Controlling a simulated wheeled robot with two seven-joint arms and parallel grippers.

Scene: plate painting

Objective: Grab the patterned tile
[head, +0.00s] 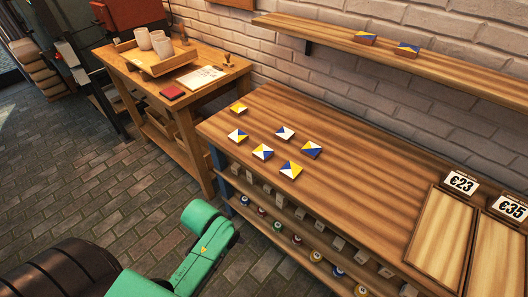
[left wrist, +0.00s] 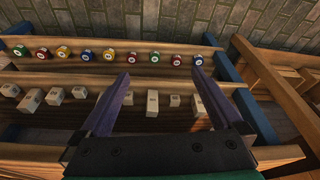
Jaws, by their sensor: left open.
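Several square tiles with blue, white and yellow triangle patterns lie on the left end of the wooden workbench in the head view. They include a mostly yellow tile (head: 239,107), a blue and white tile (head: 285,132), a right-hand tile (head: 312,149) and a front tile (head: 290,169). Two more patterned tiles stand on the wall shelf, a left one (head: 365,37) and a right one (head: 407,48). I cannot tell which is meant. My left gripper (left wrist: 162,75) is open and empty, facing the shelves under the workbench. No tile shows between its fingers. My right gripper is out of view.
The workbench top (head: 375,165) is clear beyond the tiles. Price signs (head: 461,183) and framed panels (head: 440,238) are at the right. A side table (head: 215,75) holds cups.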

